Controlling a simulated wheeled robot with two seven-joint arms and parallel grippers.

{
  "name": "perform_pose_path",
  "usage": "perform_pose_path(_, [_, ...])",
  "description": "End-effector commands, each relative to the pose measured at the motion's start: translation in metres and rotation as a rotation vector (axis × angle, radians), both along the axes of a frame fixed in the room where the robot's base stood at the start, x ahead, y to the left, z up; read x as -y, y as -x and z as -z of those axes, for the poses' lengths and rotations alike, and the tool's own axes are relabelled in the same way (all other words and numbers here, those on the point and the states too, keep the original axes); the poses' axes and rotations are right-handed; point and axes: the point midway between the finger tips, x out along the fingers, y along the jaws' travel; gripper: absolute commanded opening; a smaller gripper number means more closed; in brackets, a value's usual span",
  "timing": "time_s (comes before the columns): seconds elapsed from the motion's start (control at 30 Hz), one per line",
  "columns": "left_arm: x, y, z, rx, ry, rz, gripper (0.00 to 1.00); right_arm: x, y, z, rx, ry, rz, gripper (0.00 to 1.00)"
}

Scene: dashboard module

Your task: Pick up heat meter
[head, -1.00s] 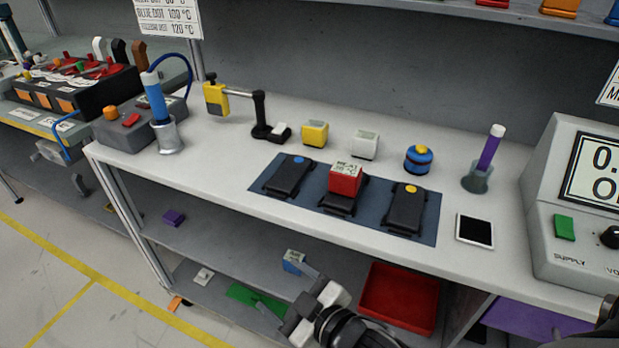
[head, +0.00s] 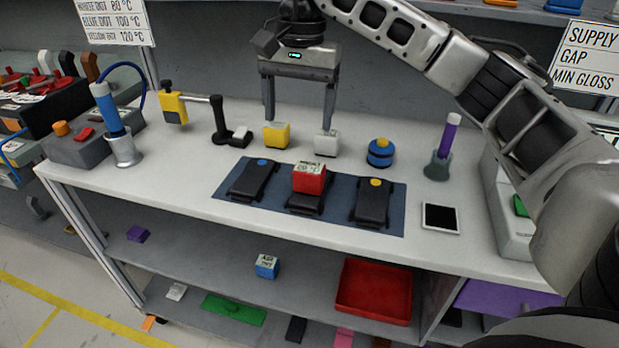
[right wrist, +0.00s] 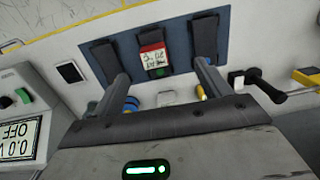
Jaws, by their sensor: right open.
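No label that I can read names the heat meter. A red block (head: 309,178) with a printed white top sits on the middle black holder (head: 303,205) of a blue mat. It shows upright in the right wrist view (right wrist: 152,58), in line with the gap between the fingertips. A blue block (head: 267,266) with a similar printed top is on the lower shelf. My right gripper (head: 300,122) is open and empty, pointing down over the back of the bench, behind the mat. Its fingers overlap the yellow and white blocks in view; I cannot tell whether they touch. My left gripper is out of view.
A yellow block (head: 276,135), a white block (head: 326,143) and a blue jar (head: 380,152) stand behind the mat (head: 392,222). My right arm crosses the upper right. The bench front is clear.

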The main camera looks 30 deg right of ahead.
Motion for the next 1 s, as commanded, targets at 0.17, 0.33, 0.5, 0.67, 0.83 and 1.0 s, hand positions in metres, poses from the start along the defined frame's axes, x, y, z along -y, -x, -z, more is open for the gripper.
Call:
perform_pose_path(0.17, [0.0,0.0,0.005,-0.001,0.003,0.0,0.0,0.02,0.002,0.002,0.001,0.069,-0.001,0.76])
perform_pose_path(0.33, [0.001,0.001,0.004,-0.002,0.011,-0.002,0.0,0.02,0.002,0.035,-0.001,0.069,0.0,0.76])
perform_pose_path(0.5, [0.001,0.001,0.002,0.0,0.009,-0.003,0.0,0.019,0.002,0.07,0.0,0.068,-0.001,0.76])
perform_pose_path(0.67, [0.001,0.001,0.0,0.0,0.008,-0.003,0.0,0.019,0.001,0.089,0.005,0.066,0.0,0.76])
perform_pose_path(0.83, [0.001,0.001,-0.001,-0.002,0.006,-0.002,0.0,0.019,0.001,0.099,0.004,0.065,0.0,0.76])
perform_pose_path(1.0, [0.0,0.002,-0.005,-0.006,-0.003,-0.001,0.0,0.023,0.0,0.124,0.0,0.065,0.0,0.76])
